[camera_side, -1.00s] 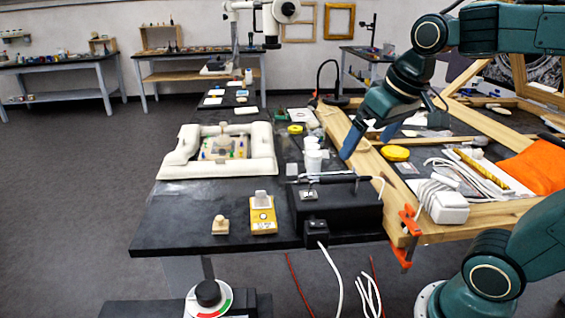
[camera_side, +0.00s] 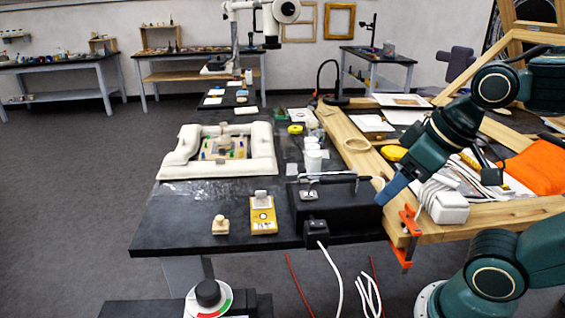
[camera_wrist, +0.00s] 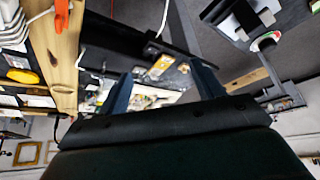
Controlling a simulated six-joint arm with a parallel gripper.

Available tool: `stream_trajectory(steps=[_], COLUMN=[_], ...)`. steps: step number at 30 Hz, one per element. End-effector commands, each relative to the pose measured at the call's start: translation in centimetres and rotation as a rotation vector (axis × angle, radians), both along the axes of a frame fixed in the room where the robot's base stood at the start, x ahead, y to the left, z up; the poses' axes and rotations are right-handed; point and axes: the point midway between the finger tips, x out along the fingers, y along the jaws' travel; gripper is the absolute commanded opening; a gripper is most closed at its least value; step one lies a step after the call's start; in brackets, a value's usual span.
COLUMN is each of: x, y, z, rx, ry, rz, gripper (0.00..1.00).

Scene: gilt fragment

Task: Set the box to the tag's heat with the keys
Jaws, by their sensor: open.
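The black box (camera_side: 345,212) sits at the front right of the dark table, with a pen-like tool lying along its top. A small pale key panel (camera_side: 309,194) is at its upper left; its readout is too small to read. A yellow tag-like plate (camera_side: 263,228) with a pale block on it lies left of the box; its writing is unreadable. It also shows in the wrist view (camera_wrist: 161,66). My gripper (camera_side: 386,196) is just right of the box, apart from the keys. In the wrist view my gripper (camera_wrist: 163,84) has its two fingers apart, with nothing between them.
A wooden frame (camera_side: 357,155) with an orange clamp (camera_side: 408,228) borders the box on the right. White cups (camera_side: 313,158) stand behind the box. A small wooden knob (camera_side: 220,225) is at the front left. A padded white tray (camera_side: 265,150) lies farther back.

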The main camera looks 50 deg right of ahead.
Motion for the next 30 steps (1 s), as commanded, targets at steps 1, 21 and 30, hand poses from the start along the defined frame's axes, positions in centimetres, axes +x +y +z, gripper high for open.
stream_trajectory(steps=[1, 21, 30], x=[0.01, 0.02, 0.02], y=[-0.01, -0.02, -0.02], z=[0.0, 0.02, 0.02], rx=[0.0, 0.0, 0.0], ry=[0.0, 0.0, 0.0], rz=[-0.001, -0.001, -0.001], gripper=[0.57, 0.0, 0.0])
